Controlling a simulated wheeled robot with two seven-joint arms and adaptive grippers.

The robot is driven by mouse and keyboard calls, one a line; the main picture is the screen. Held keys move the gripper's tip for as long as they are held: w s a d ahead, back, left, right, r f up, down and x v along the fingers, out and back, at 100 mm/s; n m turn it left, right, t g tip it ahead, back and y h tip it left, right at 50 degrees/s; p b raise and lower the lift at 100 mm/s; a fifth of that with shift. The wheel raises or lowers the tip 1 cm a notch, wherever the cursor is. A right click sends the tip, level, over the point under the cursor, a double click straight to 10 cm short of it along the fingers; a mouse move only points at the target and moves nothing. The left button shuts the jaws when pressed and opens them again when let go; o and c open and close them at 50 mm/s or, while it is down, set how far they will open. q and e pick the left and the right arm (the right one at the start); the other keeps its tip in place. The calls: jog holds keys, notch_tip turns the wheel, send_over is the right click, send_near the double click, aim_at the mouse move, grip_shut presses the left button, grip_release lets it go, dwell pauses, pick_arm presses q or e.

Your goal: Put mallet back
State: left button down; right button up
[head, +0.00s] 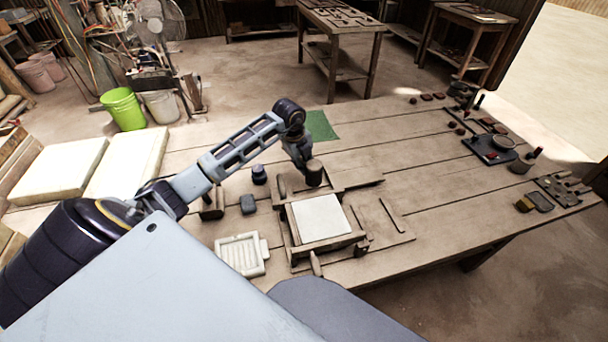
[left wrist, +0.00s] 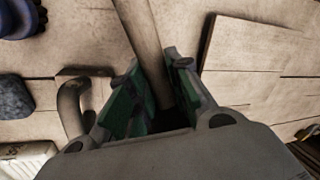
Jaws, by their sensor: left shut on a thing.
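My left gripper (head: 301,158) is over the table behind the tile press (head: 325,243). It is shut on the mallet, whose brown cylindrical end (head: 314,173) shows just below and right of the fingers. In the left wrist view, a brown round shaft (left wrist: 146,40) runs between the green-padded fingers (left wrist: 155,95). The rest of the mallet is hidden by the gripper, and I cannot tell whether it touches the table. The press holds a pale square slab (head: 319,217). My right gripper is not in view.
A dark blue pot (head: 259,175), a dark block (head: 248,204) and a white ridged tray (head: 230,252) stand left of the press. A green mat (head: 320,126) lies behind. Small tools and a dark tray (head: 481,154) lie far right. The table between is clear.

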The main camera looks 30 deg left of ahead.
pick_arm(q)
jog(key=shift+s+x, duration=0.25)
jog(key=shift+x, duration=0.85)
jog(key=shift+s+x, duration=0.2)
jog(key=shift+x, duration=0.9)
jog(key=shift+a+f, duration=0.2)
jog(key=shift+f, duration=0.1)
jog(key=shift+f, duration=0.1)
